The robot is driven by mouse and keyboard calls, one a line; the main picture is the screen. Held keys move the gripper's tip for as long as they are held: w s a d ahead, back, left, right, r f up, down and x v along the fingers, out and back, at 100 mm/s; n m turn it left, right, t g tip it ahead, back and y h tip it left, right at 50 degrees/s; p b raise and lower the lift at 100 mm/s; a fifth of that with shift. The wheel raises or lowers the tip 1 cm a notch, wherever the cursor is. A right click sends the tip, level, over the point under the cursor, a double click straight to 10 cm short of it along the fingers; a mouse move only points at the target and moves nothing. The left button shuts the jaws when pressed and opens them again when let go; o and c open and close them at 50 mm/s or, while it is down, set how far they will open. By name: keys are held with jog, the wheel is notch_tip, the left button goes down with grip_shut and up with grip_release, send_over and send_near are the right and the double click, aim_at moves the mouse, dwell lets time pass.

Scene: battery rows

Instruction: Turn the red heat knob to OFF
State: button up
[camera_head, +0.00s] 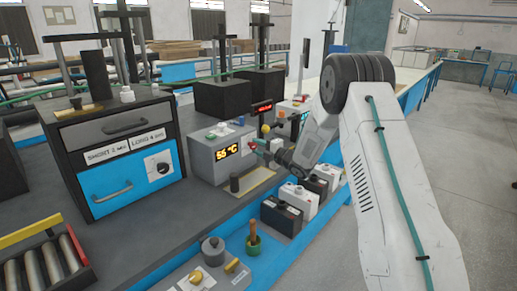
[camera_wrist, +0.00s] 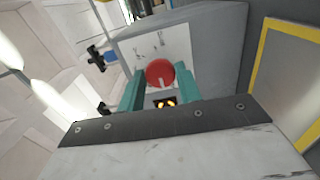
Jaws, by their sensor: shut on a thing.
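The red heat knob (camera_wrist: 160,70) is on the front face of a grey heater box (camera_head: 207,158) with a lit display reading about 55 °C. A pale mark shows on the knob's face in the wrist view. My gripper (camera_wrist: 160,82) is shut on the knob, with one teal finger on each side of it. In the head view my gripper (camera_head: 257,147) reaches the box's front from the right and covers most of the knob. The lettering around the knob is too small to read, so I cannot tell its setting.
Several batteries (camera_head: 283,217) sit in a row below my arm. A green cup (camera_head: 254,246) with an orange-handled tool stands in front. The floor at right is clear.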

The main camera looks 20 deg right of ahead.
jog(key=shift+n, duration=0.3)
jog(key=o, duration=0.9)
jog(key=shift+o, duration=0.2)
jog(key=v, duration=0.8)
jog(key=shift+a, duration=0.1)
